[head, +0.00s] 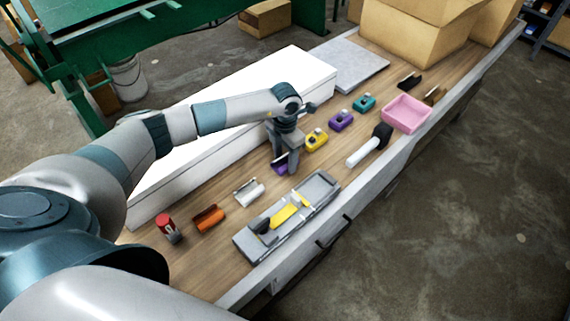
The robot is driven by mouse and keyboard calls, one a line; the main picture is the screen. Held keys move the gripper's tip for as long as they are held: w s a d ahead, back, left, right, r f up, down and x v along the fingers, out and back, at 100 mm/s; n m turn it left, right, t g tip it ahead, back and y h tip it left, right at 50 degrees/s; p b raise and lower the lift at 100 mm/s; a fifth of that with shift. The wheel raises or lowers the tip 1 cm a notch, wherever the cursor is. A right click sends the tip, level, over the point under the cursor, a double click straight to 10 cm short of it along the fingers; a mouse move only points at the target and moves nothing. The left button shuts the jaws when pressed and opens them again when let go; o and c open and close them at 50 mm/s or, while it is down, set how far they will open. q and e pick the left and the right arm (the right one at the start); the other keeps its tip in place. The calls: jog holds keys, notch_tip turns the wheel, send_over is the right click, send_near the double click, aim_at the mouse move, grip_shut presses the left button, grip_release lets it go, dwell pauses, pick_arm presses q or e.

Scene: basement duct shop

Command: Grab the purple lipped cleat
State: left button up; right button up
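A purple cleat (279,169) lies on the wooden bench top, partly hidden by my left gripper. My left gripper (287,165) points down at it, with its fingers at the cleat. I cannot tell whether the fingers are closed on it or only around it. The cleat seems to be on or very near the bench top. My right gripper is not in view.
Beside the cleat are a silver cleat (249,191), an orange cleat (208,219) and a grey tray (250,246). Yellow (317,140), purple (341,121) and teal (364,103) knobbed blocks, a white-handled mallet (363,151) and a pink bin (406,114) stand farther right. A white box (215,125) lines the back.

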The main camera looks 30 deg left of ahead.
pick_arm(q)
jog(key=c, duration=0.6)
jog(key=shift+c, duration=0.2)
jog(key=shift+r, duration=0.1)
jog(key=shift+r+b, duration=0.5)
jog(key=shift+b, duration=0.05)
notch_tip(320, 180, up, 2)
jog(key=shift+w+r+b, duration=0.1)
jog(key=shift+r+b, duration=0.1)
jog(key=shift+b, duration=0.6)
jog(key=s+d+r+b, duration=0.1)
jog(key=s+d+r, duration=0.1)
jog(key=d, duration=0.1)
jog(key=s+d+r+b, duration=0.1)
jog(key=s+d+r, duration=0.1)
jog(key=s+d+r+b, duration=0.2)
jog(key=d, duration=0.1)
jog(key=shift+s+d+r, duration=0.3)
jog(key=shift+d+r, duration=0.05)
jog(key=shift+s+d+r, duration=0.3)
jog(key=shift+r, duration=0.05)
